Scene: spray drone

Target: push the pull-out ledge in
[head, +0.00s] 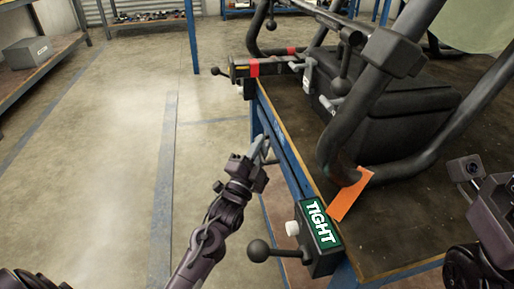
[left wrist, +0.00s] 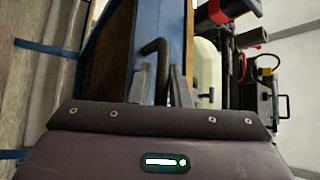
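The blue-framed bench (head: 297,181) runs along the middle of the head view. I take the blue strip on its left side (head: 284,150) to be the pull-out ledge, but its outline is not clear. My left gripper (head: 262,147) is against this side, its grey fingers pointing away from me. In the left wrist view, a black bent handle (left wrist: 162,50) stands in front of a blue surface, with grey fingers (left wrist: 181,88) on either side of it. Whether they grip it is unclear. My right gripper's body (head: 496,208) shows at the right edge; its fingertips are hidden.
A large black-framed drone (head: 395,105) with an orange tag (head: 350,195) is on the bench. Another knobbed clamp (head: 240,70) is farther back. The floor to the left is clear.

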